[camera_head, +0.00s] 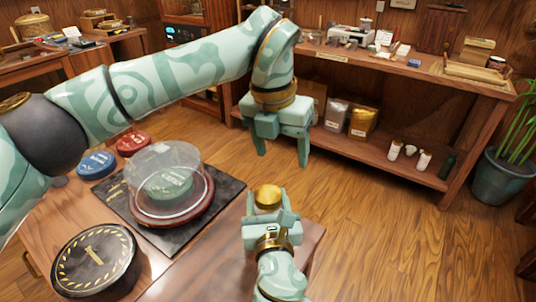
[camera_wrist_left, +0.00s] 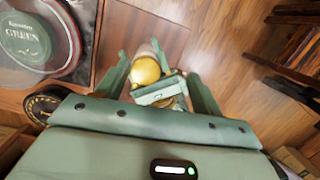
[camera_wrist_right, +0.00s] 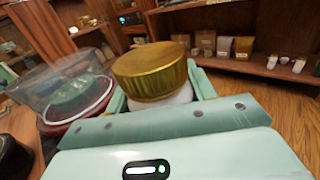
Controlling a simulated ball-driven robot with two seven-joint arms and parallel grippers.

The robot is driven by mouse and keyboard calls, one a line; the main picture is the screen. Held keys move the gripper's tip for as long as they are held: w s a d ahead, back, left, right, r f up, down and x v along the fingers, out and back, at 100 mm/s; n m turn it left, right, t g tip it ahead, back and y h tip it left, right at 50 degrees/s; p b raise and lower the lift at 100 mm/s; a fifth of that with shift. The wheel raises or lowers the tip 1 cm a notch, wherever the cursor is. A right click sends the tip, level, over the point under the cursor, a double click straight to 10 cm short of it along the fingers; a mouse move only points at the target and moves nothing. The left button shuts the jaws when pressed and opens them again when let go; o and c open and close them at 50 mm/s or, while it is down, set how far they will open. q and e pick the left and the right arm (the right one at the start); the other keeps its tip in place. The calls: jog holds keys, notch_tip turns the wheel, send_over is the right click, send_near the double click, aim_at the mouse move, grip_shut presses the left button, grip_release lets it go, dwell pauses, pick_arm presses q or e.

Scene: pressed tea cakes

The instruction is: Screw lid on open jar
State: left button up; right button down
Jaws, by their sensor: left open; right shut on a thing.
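A round gold lid (camera_head: 268,194) sits on top of a pale jar that my right gripper (camera_head: 270,222) is shut on. The right wrist view shows the ribbed gold lid (camera_wrist_right: 152,70) large, with the white jar (camera_wrist_right: 160,101) below it; most of the jar is hidden. I cannot tell how tightly the lid sits. My left gripper (camera_head: 281,158) is open and empty, fingers pointing down, above and slightly behind the lid. In the left wrist view the lid (camera_wrist_left: 146,71) shows between its spread fingers, apart from them.
A glass dome (camera_head: 165,175) covers a green tea cake on a dark board to the left. Red (camera_head: 133,143) and blue (camera_head: 96,165) tins and a black dial (camera_head: 96,260) share that table. A wooden shelf (camera_head: 400,85) with goods stands behind. Open floor lies right.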

aim_at(268, 193)
pick_arm(q)
jog(key=shift+s+a+f+n+g+y, duration=0.1)
jog(key=shift+s+a+n+g+y, duration=0.1)
jog(key=shift+s+a+n+y, duration=0.3)
jog(key=shift+s+a+n+g+y, duration=0.1)
jog(key=shift+s+a+n+g, duration=0.15)
jog(key=shift+a+n, duration=0.4)
jog(key=shift+s+n, duration=0.3)
jog(key=shift+n, duration=0.15)
jog(key=shift+f, duration=4)
jog(key=c, duration=1)
